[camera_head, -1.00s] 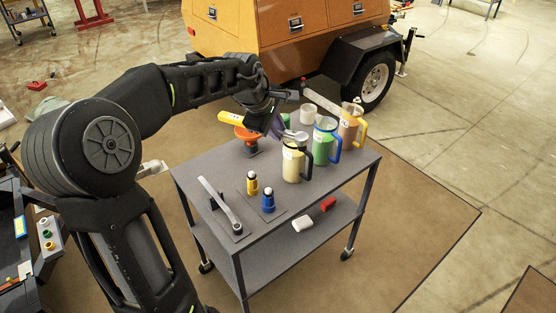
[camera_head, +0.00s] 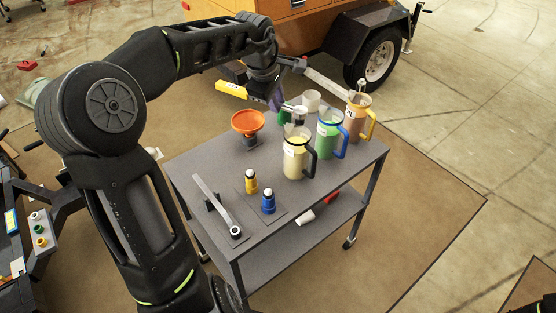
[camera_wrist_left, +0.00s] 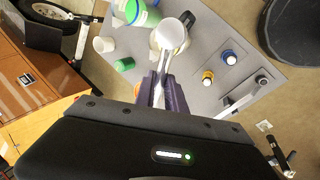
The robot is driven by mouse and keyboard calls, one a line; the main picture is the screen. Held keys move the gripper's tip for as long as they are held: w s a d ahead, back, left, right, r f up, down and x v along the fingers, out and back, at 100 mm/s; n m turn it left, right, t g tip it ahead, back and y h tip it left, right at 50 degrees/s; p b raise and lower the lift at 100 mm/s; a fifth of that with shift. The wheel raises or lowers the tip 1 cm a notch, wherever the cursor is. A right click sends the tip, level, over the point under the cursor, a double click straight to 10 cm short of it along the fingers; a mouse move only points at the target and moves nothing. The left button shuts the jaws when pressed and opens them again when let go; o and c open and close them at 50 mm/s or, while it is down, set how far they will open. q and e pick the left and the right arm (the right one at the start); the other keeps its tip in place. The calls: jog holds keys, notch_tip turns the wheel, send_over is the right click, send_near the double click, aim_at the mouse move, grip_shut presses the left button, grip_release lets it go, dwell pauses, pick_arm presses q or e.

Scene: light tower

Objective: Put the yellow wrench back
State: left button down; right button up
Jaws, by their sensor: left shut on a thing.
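The yellow wrench is in my left gripper (camera_head: 276,101), which is shut on it above the far side of the cart. Its yellow handle (camera_head: 231,90) sticks out to the left of the gripper in the head view. Its silver head (camera_head: 298,113) is near the cream pitcher. The handle is hidden there. The grey cart top (camera_head: 325,172) lies below. My right gripper is not in view.
A cream pitcher (camera_head: 295,158), a green pitcher (camera_head: 327,140) and a brown pitcher (camera_head: 358,115) stand at right. An orange funnel (camera_head: 248,122), yellow bottle (camera_head: 251,184), blue bottle (camera_head: 268,203) and grey bar tool (camera_head: 212,198) also occupy the cart. An orange trailer (camera_head: 300,28) stands behind.

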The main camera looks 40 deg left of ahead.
pick_arm(q)
notch_tip(320, 180, down, 23)
jog(key=shift+f+b, duration=0.2)
jog(key=shift+b, duration=0.85)
notch_tip(320, 180, down, 4)
jog(key=shift+f+b, duration=0.1)
jog(key=shift+b, duration=0.55)
jog(key=c, duration=1.7)
grip_release()
